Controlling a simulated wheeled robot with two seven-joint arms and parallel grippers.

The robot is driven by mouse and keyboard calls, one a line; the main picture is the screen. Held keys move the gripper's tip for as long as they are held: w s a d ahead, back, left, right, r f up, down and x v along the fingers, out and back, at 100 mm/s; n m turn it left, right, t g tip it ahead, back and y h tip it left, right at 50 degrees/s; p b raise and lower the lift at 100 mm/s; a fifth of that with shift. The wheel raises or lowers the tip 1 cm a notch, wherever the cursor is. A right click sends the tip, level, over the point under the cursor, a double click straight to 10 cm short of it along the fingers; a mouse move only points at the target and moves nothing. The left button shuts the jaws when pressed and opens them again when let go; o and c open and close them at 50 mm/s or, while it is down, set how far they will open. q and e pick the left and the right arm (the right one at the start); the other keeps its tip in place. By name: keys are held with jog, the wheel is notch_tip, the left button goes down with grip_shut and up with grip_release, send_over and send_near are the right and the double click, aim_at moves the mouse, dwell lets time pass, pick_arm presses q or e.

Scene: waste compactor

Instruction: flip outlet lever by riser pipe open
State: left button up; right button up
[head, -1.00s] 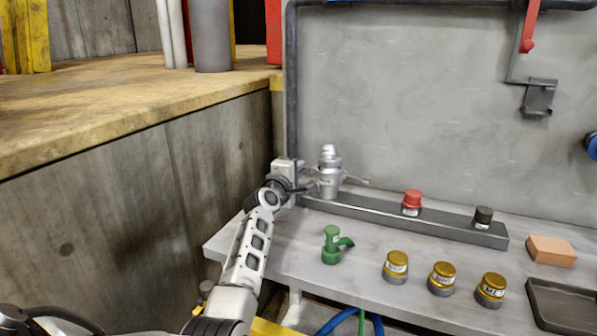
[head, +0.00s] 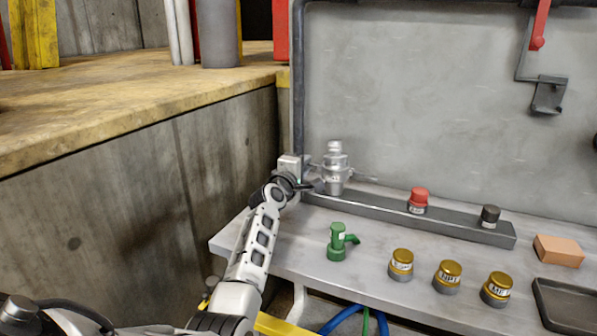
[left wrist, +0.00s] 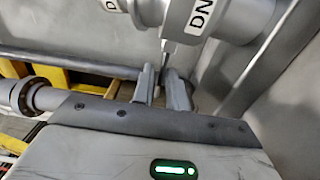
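A silver valve fitting (head: 335,170) stands upright at the left end of the grey ledge, near the dark riser pipe (head: 298,75). Thin metal arms stick out from it. In the left wrist view its grey body (left wrist: 240,17), with a label reading "DN", fills the top. A thin grey lever (left wrist: 164,52) hangs down from it. My left gripper (head: 312,184) is close beside the fitting on its left. In the left wrist view its two fingertips (left wrist: 162,75) are a small gap apart at the lever's lower end; whether they grip it is unclear. My right gripper is out of view.
The bench holds a green fitting (head: 338,242), several gold-capped knobs (head: 401,263), an orange block (head: 558,250) and a dark tray (head: 566,305). Red (head: 418,198) and black (head: 489,216) knobs sit on the ledge. A concrete wall (head: 130,190) rises left of my arm.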

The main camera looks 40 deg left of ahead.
pick_arm(q)
jog(key=p+v, duration=0.1)
jog(key=v, duration=1.4)
jog(key=shift+s+d, duration=0.2)
jog(key=shift+s, duration=0.2)
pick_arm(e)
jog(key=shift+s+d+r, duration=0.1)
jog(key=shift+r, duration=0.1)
